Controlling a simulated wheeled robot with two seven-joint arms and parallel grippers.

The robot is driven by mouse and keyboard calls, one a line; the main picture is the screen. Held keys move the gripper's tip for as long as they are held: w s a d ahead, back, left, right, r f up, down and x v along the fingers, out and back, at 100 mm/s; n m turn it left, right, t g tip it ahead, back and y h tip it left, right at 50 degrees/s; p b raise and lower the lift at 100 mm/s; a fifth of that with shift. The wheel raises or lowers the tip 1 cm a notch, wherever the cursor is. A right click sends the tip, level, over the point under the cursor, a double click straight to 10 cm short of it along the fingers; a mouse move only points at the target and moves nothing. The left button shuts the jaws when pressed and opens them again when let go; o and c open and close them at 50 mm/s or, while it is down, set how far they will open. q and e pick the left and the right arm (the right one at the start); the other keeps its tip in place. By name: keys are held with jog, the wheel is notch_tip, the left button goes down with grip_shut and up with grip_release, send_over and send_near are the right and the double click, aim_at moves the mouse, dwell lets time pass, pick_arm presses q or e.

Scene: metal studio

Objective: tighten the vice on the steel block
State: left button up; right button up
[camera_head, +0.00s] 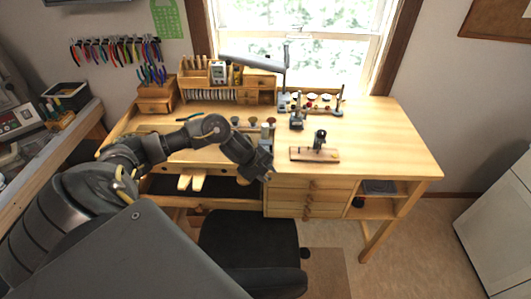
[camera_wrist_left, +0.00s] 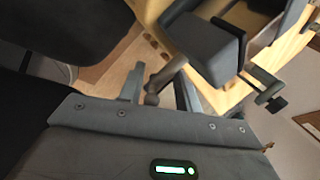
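My left gripper (camera_head: 267,176) is at the front edge of the workbench, in front of the vice. In the left wrist view its two fingers (camera_wrist_left: 158,92) are apart, with a grey bar ending in a round knob (camera_wrist_left: 152,99) between them. I cannot tell whether either finger touches the bar. The bar leads to a dark grey vice body (camera_wrist_left: 212,50) at the bench edge. In the head view the vice (camera_head: 265,133) is mostly hidden behind my gripper. I cannot make out the steel block. My right gripper is not in view.
The wooden workbench (camera_head: 400,150) has a small dark device on a board (camera_head: 315,154) right of my gripper. A dark chair (camera_head: 250,240) stands below in front. A clamp screw (camera_wrist_left: 264,90) shows beside the vice. The bench's right part is clear.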

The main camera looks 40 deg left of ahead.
pick_arm(q)
jog(key=shift+o, duration=0.2)
jog(key=shift+d+f, duration=0.1)
jog(key=shift+f, duration=0.05)
jog(key=shift+s, duration=0.1)
jog(key=b+v, duration=0.1)
jog(key=v, duration=1)
jog(key=shift+w+d, duration=0.1)
jog(key=shift+w, duration=0.1)
